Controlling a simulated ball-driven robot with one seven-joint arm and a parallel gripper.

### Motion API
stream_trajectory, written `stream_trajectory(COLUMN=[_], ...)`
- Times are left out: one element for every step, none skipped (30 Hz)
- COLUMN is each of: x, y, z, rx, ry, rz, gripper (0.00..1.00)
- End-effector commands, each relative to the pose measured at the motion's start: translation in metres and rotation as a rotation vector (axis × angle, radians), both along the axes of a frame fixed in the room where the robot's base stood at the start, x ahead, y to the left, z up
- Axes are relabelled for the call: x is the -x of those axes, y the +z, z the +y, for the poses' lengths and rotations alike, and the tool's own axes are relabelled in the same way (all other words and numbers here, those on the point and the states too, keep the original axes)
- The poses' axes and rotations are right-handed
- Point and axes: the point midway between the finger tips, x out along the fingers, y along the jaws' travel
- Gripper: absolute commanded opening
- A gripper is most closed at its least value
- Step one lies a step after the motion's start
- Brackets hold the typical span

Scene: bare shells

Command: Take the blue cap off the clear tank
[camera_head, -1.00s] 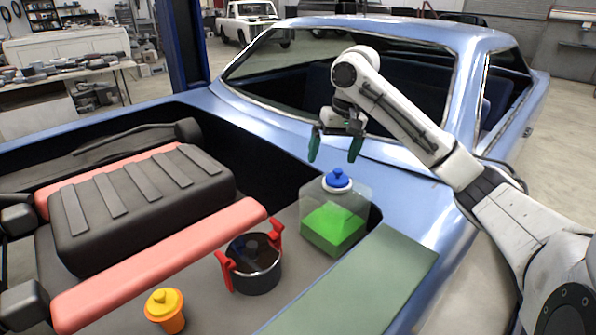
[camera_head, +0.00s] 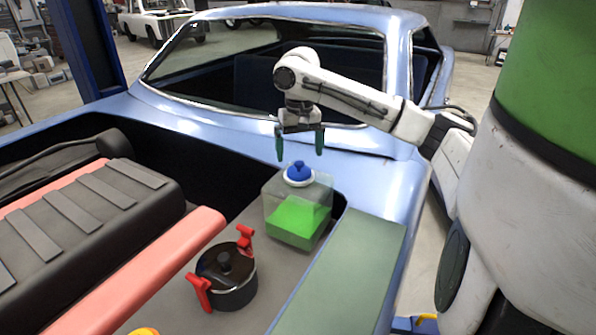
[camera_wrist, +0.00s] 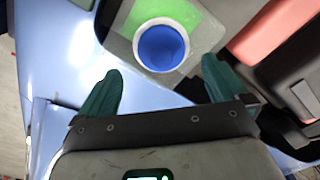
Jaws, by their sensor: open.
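The clear tank (camera_head: 318,196) stands in the engine bay, with green liquid (camera_head: 298,222) in its lower part. The blue cap (camera_head: 299,171) sits on the tank's white neck, on top. My gripper (camera_head: 300,146) is open and empty, fingers pointing down, a little above the cap. In the wrist view the blue cap (camera_wrist: 161,47) shows inside a white ring, ahead of and between the two green fingers (camera_wrist: 160,90). Nothing touches the cap.
A black pot-like part (camera_head: 228,278) with red handles stands left of the tank. A red bar (camera_head: 150,272) and a black ribbed cover (camera_head: 85,200) lie further left. A grey-green panel (camera_head: 345,275) lies right of the tank. The blue car body (camera_head: 370,185) rises behind.

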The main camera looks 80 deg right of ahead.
Motion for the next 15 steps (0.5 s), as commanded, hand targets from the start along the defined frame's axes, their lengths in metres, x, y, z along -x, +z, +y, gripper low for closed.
stream_trajectory(x=[0.0, 0.0, -0.001, -0.001, -0.001, -0.001, -0.001, -0.001, -0.001, -0.001, -0.002, -0.002, -0.002, -0.002, -0.002], y=[-0.005, -0.009, -0.015, -0.02, -0.024, -0.031, -0.035, -0.038, -0.042, -0.044, -0.045, -0.047, -0.047, -0.047, -0.047], z=[0.001, 0.002, 0.002, 0.003, 0.004, 0.004, 0.004, 0.004, 0.004, 0.004, 0.004, 0.004, 0.004, 0.004, 0.004], rx=[-0.001, -0.001, -0.001, 0.0, 0.0, -0.001, -0.001, -0.001, -0.001, -0.002, -0.001, -0.001, -0.001, -0.001, -0.001], ry=[0.0, 0.0, 0.001, 0.001, 0.001, 0.0, 0.0, 0.0, 0.0, 0.0, 0.0, 0.0, 0.0, 0.0, 0.0], rz=[0.002, 0.003, 0.003, 0.004, 0.002, 0.003, 0.002, 0.002, 0.002, 0.001, 0.0, 0.0, 0.0, 0.0, 0.0], gripper=[1.0, 1.0, 1.0, 1.0, 1.0, 1.0, 1.0, 1.0, 1.0, 1.0, 1.0, 1.0, 1.0, 1.0, 1.0])
